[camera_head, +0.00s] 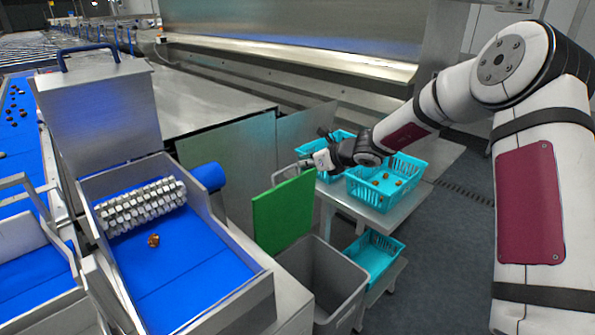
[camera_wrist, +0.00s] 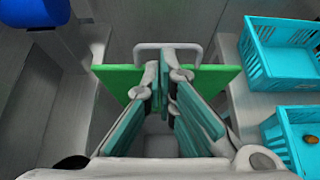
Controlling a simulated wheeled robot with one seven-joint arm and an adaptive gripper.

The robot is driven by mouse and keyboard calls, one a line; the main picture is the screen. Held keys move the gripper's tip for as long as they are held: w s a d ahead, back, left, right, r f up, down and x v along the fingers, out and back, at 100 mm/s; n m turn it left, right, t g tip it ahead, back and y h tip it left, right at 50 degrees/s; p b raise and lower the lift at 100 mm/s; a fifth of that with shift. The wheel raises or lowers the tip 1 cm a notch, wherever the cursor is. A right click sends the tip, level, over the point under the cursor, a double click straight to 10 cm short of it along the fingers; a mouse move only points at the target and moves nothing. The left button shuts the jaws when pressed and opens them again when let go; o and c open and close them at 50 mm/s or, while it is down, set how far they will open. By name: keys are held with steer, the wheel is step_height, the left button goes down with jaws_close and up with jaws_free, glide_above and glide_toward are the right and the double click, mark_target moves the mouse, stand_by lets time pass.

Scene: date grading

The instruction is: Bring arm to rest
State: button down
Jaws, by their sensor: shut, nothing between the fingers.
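My arm reaches in from the right in the head view, bent at the elbow. My gripper (camera_head: 312,162) hangs in the air over the area between the green panel (camera_head: 283,212) and the teal baskets. It is shut and empty. In the wrist view my gripper (camera_wrist: 167,72) shows its two fingers close together at the tips. The green panel (camera_wrist: 112,82) and a pale handle lie beyond them. One teal basket (camera_head: 413,165) holds several dates and stands on a metal side table (camera_head: 435,168). Another teal basket (camera_head: 340,137) stands behind my gripper.
A grey bin (camera_head: 345,278) stands below the green panel. A third teal basket (camera_head: 372,254) sits on a lower shelf. A blue belt (camera_head: 190,285) with one date (camera_head: 153,240) and a white roller (camera_head: 140,205) is at left. Floor at right is partly clear.

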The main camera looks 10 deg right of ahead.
steer(key=s+a+r+n+g+h, duration=0.1)
steer(key=s+a+r+n+g, duration=0.15)
steer(key=s+r+n, duration=0.7)
steer(key=s+a+r+n+g, duration=0.1)
steer(key=s+a+r+n, duration=0.35)
steer(key=s, duration=0.75)
steer(key=s+d+n+h, duration=0.2)
steer(key=s+d+n, duration=0.2)
steer(key=s, duration=0.5)
steer(key=s+d+n+h, duration=0.2)
steer(key=s+d+n, duration=0.3)
steer(key=s, duration=0.4)
steer(key=s+d+r+n+g+h, duration=0.1)
steer(key=s+d+n, duration=0.3)
steer(key=s, duration=0.6)
steer(key=shift+d+n+h, duration=0.3)
steer(key=shift+n+h, duration=0.2)
steer(key=shift+n, duration=0.4)
